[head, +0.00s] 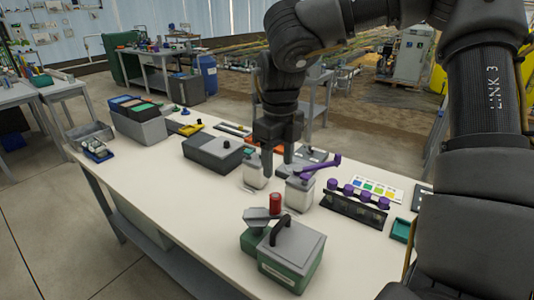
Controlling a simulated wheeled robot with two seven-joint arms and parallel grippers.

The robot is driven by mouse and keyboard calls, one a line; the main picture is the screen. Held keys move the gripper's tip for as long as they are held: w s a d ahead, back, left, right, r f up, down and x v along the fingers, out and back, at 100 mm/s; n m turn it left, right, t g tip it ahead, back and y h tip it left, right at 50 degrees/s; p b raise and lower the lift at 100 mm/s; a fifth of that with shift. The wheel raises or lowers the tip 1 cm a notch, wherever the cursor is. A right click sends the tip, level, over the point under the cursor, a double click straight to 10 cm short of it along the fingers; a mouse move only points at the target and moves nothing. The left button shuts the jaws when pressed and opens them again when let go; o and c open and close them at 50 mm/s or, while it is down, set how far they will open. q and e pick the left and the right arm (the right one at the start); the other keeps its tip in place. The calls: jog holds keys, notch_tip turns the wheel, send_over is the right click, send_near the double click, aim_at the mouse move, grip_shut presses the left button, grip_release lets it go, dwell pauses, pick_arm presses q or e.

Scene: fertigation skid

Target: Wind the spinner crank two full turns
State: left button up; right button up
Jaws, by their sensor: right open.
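A purple crank (318,169), an arm with a raised knob at its far right end, sits on top of a white container (299,193) near the middle of the table. I take it for the spinner crank. My right gripper (278,170) points down just left of the crank, its two fingers apart with nothing visible between them. It appears apart from the crank knob. The fingers hide part of the area behind the container. My left gripper is out of view.
A white bottle (254,171) stands close left of my right gripper. A black rack with purple caps (355,207) is to the right. In front are a red cylinder (275,203) and a green box with a black handle (291,258). The table's left front (170,190) is clear.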

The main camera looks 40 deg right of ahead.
aim_at(276, 196)
jog(key=shift+s+a+f, duration=0.25)
jog(key=shift+f, duration=0.1)
jog(key=f, duration=1)
jog(key=shift+w, duration=0.25)
